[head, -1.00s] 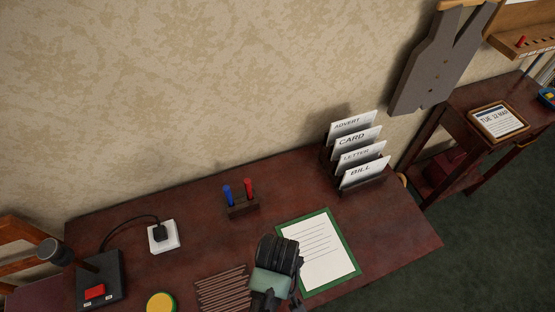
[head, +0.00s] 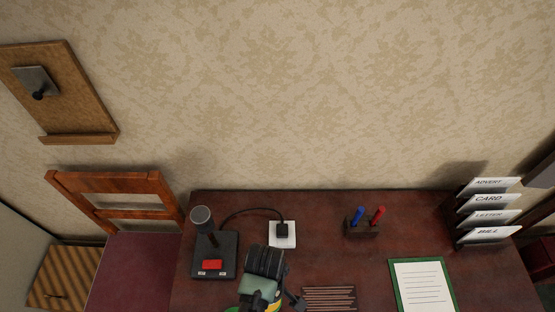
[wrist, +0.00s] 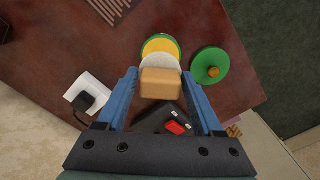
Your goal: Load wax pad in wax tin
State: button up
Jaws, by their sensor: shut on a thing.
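My gripper (wrist: 159,76) is shut on the tan block of the wax pad (wrist: 160,84), with blue fingers on either side. A pale round part shows at the block's far end. In the wrist view the pad overlaps the wax tin (wrist: 158,43), a round green-rimmed tin with yellow inside. I cannot tell whether the pad touches it. The tin's yellow also shows beside my gripper (head: 262,297) in the head view (head: 275,306), mostly hidden by my arm. A green lid (wrist: 210,66) with a tan knob lies to the right of the tin.
A black box with a red button (head: 212,265) and upright stalk stands close by on the desk. A corded plug sits in a white socket (head: 283,241). Brown slats (head: 328,298), a pen stand (head: 362,229), a green-edged sheet (head: 423,285) and a letter rack (head: 487,236) are to the right.

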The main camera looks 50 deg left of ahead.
jog(key=shift+s+a, duration=0.2)
jog(key=shift+a, duration=0.05)
jog(key=shift+f, duration=0.2)
jog(key=shift+w+d+f+b, duration=0.15)
jog(key=shift+f+b, duration=0.45)
jog(key=shift+b, duration=0.25)
notch_tip(320, 180, down, 5)
jog(key=b, duration=0.4)
jog(key=shift+r+b, duration=0.2)
jog(key=shift+b, duration=0.2)
jog(key=shift+f, duration=0.45)
jog(key=shift+f, duration=0.15)
dwell(1.1)
jog(key=shift+s, duration=0.2)
